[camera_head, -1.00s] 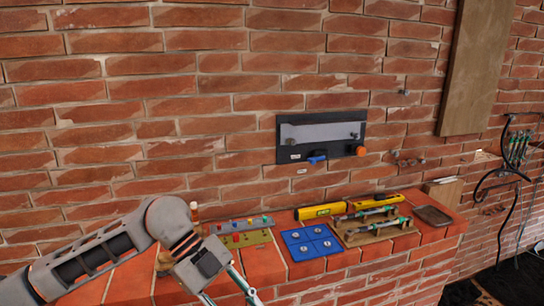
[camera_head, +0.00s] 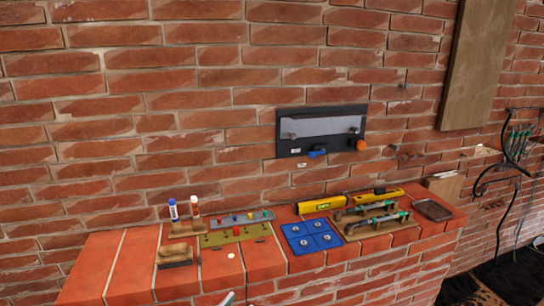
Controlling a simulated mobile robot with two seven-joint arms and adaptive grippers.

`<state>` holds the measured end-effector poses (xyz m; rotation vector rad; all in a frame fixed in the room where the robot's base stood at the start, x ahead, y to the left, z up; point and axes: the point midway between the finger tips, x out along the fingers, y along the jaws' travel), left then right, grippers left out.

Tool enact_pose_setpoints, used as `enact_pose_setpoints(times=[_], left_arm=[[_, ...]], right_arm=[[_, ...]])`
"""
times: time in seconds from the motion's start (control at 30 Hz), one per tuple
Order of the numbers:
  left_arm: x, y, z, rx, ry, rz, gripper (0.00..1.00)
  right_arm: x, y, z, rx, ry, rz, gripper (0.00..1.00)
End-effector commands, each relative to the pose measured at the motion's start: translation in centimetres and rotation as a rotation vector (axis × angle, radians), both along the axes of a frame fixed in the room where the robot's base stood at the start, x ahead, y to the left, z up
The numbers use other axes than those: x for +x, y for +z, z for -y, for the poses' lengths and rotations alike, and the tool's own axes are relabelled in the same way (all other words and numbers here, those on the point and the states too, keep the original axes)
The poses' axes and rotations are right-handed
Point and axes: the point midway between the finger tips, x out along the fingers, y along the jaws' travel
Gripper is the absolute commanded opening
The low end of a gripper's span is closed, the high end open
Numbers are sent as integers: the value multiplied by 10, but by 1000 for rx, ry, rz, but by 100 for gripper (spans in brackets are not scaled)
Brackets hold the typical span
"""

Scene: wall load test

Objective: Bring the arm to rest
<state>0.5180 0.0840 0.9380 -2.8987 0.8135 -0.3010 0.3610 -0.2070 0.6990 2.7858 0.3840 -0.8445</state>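Only a small pale and teal piece, which looks like a fingertip of my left gripper (camera_head: 228,298), shows at the bottom edge of the head view. The rest of that arm is out of view, so I cannot tell if the gripper is open or holds anything. It is in front of the brick ledge (camera_head: 130,270), below the things on it. My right gripper is not in view.
On the ledge stand two markers (camera_head: 173,210), a brush-like block (camera_head: 175,254), a green board (camera_head: 232,236), a blue tray (camera_head: 311,238), a yellow level (camera_head: 321,204) and a wooden tool rack (camera_head: 352,234). A dark panel (camera_head: 322,130) hangs on the wall.

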Motion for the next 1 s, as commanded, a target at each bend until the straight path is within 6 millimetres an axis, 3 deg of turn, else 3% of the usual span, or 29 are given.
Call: enact_pose_setpoints(times=[0.03, 0.2, 0.3, 0.4, 0.6, 1.0], left_arm=[[-9, -32, -17, 18, 64, -84, 30], [-52, -127, -69, 117, 225, -349, 30], [-87, -173, -92, 175, 277, -489, 30], [-119, -206, -108, 222, 304, -598, 30], [-155, -236, -123, 269, 322, -707, 30], [-157, -239, -124, 274, 321, -715, 30]], right_arm=[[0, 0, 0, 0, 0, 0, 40], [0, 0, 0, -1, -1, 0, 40], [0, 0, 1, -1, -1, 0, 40], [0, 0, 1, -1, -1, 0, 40], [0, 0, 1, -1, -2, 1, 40], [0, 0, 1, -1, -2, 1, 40]])
